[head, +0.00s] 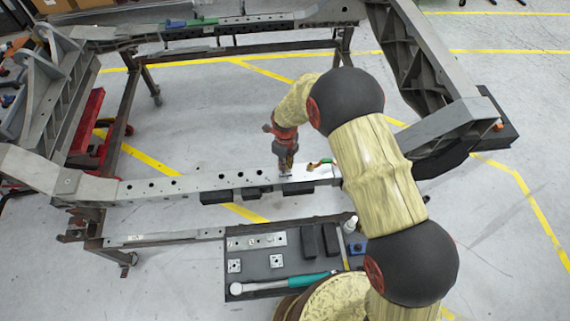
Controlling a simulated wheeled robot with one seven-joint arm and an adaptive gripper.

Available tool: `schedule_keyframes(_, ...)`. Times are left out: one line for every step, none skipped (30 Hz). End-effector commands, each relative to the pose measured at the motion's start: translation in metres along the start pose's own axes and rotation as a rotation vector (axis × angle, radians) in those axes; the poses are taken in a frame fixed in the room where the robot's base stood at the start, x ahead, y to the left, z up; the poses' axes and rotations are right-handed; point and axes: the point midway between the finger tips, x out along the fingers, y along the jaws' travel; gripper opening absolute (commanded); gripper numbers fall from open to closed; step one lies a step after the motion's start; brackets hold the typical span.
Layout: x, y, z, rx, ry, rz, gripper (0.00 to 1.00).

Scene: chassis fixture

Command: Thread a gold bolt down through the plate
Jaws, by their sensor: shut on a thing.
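My gripper (286,171) points down at the near beam of the chassis, just right of its middle. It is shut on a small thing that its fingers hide. I cannot make out a gold bolt or its colour at this size. The bright silver plate (312,177) lies along the top of the beam (160,187), under and to the right of my fingertips. Whether the held thing touches the plate or sits in a hole, I cannot tell. A small item with orange and green parts (321,163) lies on the plate, right of my gripper.
A dark tray (240,245) in front of the beam holds small square plates (276,261), a long holed plate (262,241), black blocks (320,240) and a teal-handled tool (285,284). Black blocks (250,191) hang on the beam's near side. Open floor lies behind the beam.

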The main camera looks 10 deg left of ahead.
Motion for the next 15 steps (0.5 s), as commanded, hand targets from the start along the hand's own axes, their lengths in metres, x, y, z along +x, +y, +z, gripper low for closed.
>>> schedule_keyframes(0.0076,0.0044,-0.0059,0.041,0.013,0.009,0.0)
schedule_keyframes(0.0078,0.0044,-0.0059,0.073,0.013,0.009,0.0)
schedule_keyframes(0.008,0.0045,-0.0059,0.117,0.013,0.008,0.0)
schedule_keyframes(0.0081,0.0045,-0.0059,0.148,0.013,0.008,0.0)
schedule_keyframes(0.0082,0.0045,-0.006,0.177,0.013,0.008,0.0)
schedule_keyframes(0.0083,0.0046,-0.0059,0.21,0.014,0.008,0.0)
schedule_keyframes(0.0084,0.0046,-0.006,0.231,0.014,0.008,0.0)
schedule_keyframes(0.0085,0.0046,-0.006,0.246,0.014,0.008,0.0)
schedule_keyframes(0.0085,0.0046,-0.006,0.26,0.014,0.008,0.0)
schedule_keyframes(0.0085,0.0046,-0.006,0.265,0.014,0.008,0.0)
schedule_keyframes(0.0085,0.0047,-0.0061,0.267,0.014,0.008,0.0)
schedule_keyframes(0.0085,0.0047,-0.0061,0.267,0.014,0.008,0.0)
schedule_keyframes(0.0085,0.0047,-0.0061,0.267,0.014,0.008,0.0)
schedule_keyframes(0.0085,0.0047,-0.0061,0.266,0.014,0.008,0.0)
schedule_keyframes(0.0086,0.0047,-0.0062,0.266,0.014,0.008,0.0)
